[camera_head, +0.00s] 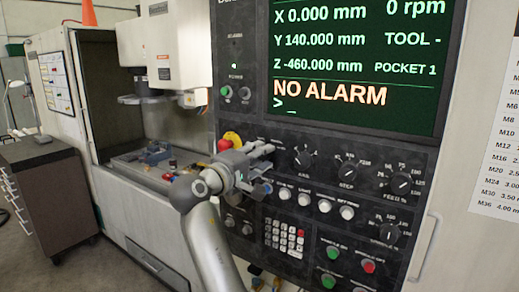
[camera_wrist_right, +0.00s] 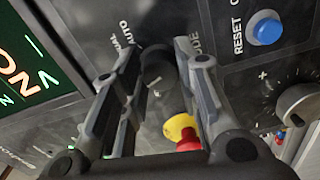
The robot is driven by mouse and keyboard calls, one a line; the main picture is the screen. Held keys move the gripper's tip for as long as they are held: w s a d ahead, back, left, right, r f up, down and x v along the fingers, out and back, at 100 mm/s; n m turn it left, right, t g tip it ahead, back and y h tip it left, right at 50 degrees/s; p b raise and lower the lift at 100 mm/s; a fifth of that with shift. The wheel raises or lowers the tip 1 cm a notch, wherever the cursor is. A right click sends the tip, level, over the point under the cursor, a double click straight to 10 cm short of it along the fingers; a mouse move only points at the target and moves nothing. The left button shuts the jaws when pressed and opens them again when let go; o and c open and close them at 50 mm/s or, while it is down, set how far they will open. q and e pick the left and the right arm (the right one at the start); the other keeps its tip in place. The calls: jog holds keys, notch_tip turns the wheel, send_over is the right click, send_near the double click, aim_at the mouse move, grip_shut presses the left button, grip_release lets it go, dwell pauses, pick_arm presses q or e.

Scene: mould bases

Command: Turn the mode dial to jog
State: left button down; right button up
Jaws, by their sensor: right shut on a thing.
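The mode dial (camera_wrist_right: 157,82) is a dark round knob on the black control panel (camera_head: 325,215). In the right wrist view it sits between the two fingers of my right gripper (camera_wrist_right: 158,62), near white lettering that includes "AUTO" and "MODE". My right gripper (camera_head: 262,166) is shut on the dial, in front of the panel's left part. In the head view the gripper hides the dial. The dial's pointer position is not clear to me. My left gripper is not in view.
A red emergency button (camera_head: 225,144) on a yellow base is close beside my right gripper. Axis (camera_head: 304,160), step (camera_head: 346,171) and feed (camera_head: 401,184) knobs lie to the right. A blue reset button (camera_wrist_right: 265,30) is nearby. The screen (camera_head: 355,60) reads "NO ALARM".

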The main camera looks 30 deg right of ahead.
jog(key=shift+n+p, duration=0.7)
jog(key=shift+n, duration=3)
jog(key=o, duration=1)
jog(key=shift+w, duration=0.1)
jog(key=v, duration=0.7)
jog(key=shift+a, duration=0.2)
